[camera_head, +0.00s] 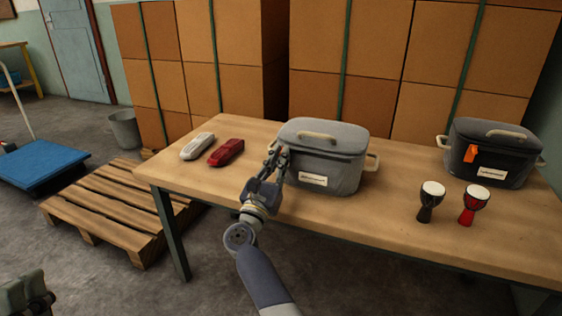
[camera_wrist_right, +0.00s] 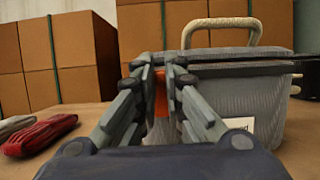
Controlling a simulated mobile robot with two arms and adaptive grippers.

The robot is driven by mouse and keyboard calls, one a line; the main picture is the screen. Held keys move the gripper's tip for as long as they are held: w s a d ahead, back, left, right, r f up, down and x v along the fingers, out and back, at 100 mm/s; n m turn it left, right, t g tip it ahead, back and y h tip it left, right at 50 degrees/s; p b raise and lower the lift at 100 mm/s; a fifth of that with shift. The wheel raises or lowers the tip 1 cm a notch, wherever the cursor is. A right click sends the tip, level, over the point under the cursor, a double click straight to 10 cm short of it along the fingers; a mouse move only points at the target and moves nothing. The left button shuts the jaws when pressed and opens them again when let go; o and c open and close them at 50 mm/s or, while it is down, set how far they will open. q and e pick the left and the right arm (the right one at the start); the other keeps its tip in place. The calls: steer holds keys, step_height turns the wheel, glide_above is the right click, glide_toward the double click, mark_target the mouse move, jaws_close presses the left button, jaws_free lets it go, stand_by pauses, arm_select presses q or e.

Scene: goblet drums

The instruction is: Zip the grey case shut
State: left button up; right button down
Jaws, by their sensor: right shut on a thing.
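The grey case (camera_head: 326,165) stands upright on the table with its lid down, a pale handle on top and a white label in front. My right gripper (camera_head: 278,156) is at the case's front left corner, near the lid seam. In the right wrist view its fingers (camera_wrist_right: 163,76) are shut on an orange zip pull (camera_wrist_right: 161,98), with the grey case (camera_wrist_right: 235,100) just behind and to the right. The fingers hide much of the pull and that corner's seam. Part of my left gripper (camera_head: 27,297) shows at the lower left; its jaws are unclear.
At right stand a black case (camera_head: 492,153) with an orange tab and two small goblet drums, black (camera_head: 430,201) and red (camera_head: 473,205). The table (camera_head: 300,213) front is clear.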

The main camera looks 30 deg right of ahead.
steer(key=shift+w+a, duration=0.15)
steer(key=shift+a, duration=0.05)
steer(key=c, duration=1.7)
jaws_free()
steer(key=shift+d, duration=0.1)
